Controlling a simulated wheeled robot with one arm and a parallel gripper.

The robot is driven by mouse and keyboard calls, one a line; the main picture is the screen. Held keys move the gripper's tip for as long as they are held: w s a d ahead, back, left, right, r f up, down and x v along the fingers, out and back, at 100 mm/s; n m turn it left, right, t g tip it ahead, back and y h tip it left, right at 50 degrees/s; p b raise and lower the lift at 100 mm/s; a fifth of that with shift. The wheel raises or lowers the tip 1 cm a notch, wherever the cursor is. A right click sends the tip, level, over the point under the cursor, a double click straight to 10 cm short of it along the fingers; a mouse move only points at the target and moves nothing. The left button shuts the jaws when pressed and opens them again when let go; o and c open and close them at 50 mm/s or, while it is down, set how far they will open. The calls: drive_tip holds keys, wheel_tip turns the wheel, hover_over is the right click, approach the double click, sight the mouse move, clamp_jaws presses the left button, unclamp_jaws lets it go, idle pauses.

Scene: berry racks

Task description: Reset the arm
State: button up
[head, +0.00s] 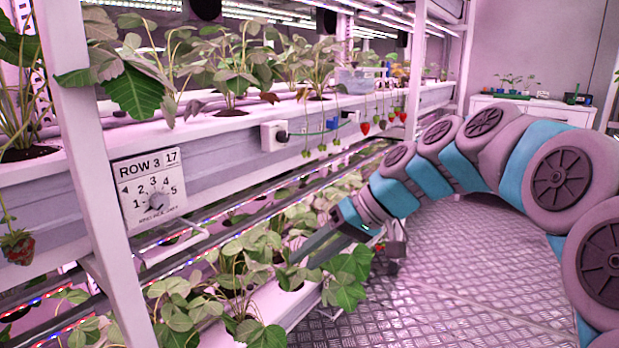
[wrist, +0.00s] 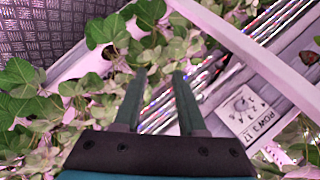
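My arm reaches in from the right in the head view, and my gripper (head: 307,258) points down and left beside the lower plant shelf (head: 310,296). Its dark fingers are among or in front of the lower strawberry leaves (head: 348,275); I cannot tell whether they touch. In the wrist view my gripper (wrist: 159,73) shows two fingers apart with a gap between them and nothing held. Green leaves (wrist: 105,30) lie beyond the fingertips.
The upper planter (head: 225,138) runs above and left of my gripper, with red strawberries (head: 382,122) hanging from it. Open metal floor (head: 450,270) lies to the right. A white cabinet (head: 530,110) stands behind.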

drive_tip(key=s+d+f+m+g+h, duration=0.1)
drive_tip(key=s+d+f+h, duration=0.2)
drive_tip(key=s, duration=0.6)
drive_tip(key=s+d+f+m+g+h, duration=0.1)
drive_tip(key=s+d+f+m+h, duration=0.1)
drive_tip(key=s+d+f, duration=0.4)
drive_tip(key=s+d+f+m+h, duration=0.1)
drive_tip(key=s+d+f+h, duration=0.3)
drive_tip(key=s+f, duration=0.6)
drive_tip(key=s+d, duration=0.1)
drive_tip(key=s, duration=0.3)
drive_tip(key=shift+d+m+g, duration=0.3)
drive_tip(key=shift+d+g, duration=0.05)
drive_tip(key=shift+g, duration=0.05)
